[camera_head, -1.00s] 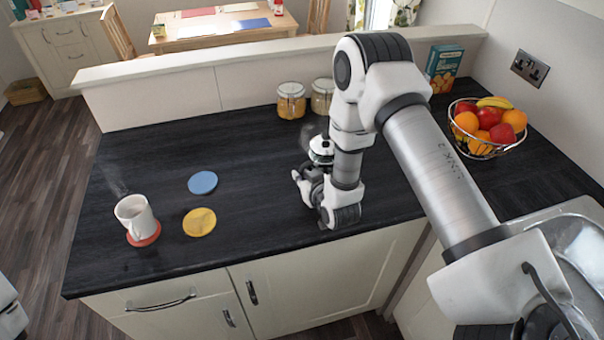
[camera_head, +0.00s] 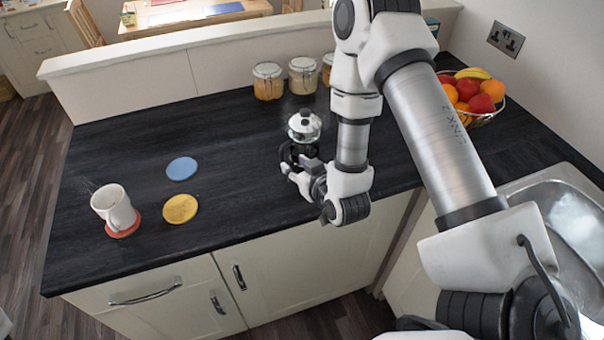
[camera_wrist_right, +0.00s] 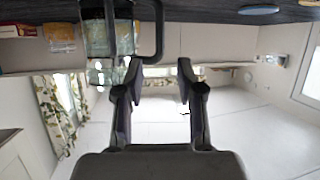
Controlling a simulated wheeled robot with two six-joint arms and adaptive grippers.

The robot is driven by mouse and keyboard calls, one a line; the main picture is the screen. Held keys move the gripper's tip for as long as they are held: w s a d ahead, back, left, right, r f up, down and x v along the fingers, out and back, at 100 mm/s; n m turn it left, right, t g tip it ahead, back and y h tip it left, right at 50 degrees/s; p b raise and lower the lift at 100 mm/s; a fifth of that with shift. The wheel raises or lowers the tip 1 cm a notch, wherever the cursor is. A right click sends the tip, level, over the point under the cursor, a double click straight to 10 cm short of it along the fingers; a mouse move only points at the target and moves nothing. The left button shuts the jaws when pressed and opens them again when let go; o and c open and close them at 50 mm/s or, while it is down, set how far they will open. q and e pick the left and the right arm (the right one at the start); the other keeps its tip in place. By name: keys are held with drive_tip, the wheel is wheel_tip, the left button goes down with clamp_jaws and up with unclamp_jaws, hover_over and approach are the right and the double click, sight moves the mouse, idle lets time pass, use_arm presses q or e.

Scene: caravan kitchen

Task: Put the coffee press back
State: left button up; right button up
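The coffee press (camera_head: 304,127), with a glass body and a silver lid and knob, stands upright on the dark worktop, in front of the jars. My right gripper (camera_head: 291,160) is just in front of it and partly hides its lower part. In the right wrist view, which looks upside down, the press (camera_wrist_right: 97,35) is at the upper left with its dark handle (camera_wrist_right: 158,30) beyond the fingers. The right gripper (camera_wrist_right: 158,75) is open there, with a clear gap and nothing between the fingertips. My left gripper is not in view.
A white mug (camera_head: 114,207) stands on a red coaster (camera_head: 123,230) at the left. A blue coaster (camera_head: 182,168) and a yellow coaster (camera_head: 180,209) lie empty. Several lidded jars (camera_head: 303,76) stand behind the press. A fruit bowl (camera_head: 474,98) is at the right. The left worktop is mostly clear.

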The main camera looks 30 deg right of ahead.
drive_tip(key=s+a+f+g, duration=0.1)
drive_tip(key=s+f, duration=0.2)
drive_tip(key=s+a+f+g, duration=0.1)
drive_tip(key=s+f+g, duration=0.1)
drive_tip(key=s+f, duration=0.1)
drive_tip(key=s+a+f+g+y, duration=0.1)
drive_tip(key=s+f, duration=0.2)
drive_tip(key=shift+g, duration=0.4)
drive_tip(key=s+a+f+g+b, duration=0.1)
drive_tip(key=s+f+g, duration=0.3)
drive_tip(key=s+f, duration=0.4)
drive_tip(key=s+a+f+g+b, duration=0.1)
drive_tip(key=s+f+g+b, duration=0.2)
drive_tip(key=s+f, duration=0.4)
drive_tip(key=s+g, duration=0.1)
drive_tip(key=s, duration=0.1)
drive_tip(key=shift+s+a+f+g+b, duration=0.3)
drive_tip(key=shift+s+f+g+b, duration=0.05)
drive_tip(key=shift+g, duration=0.05)
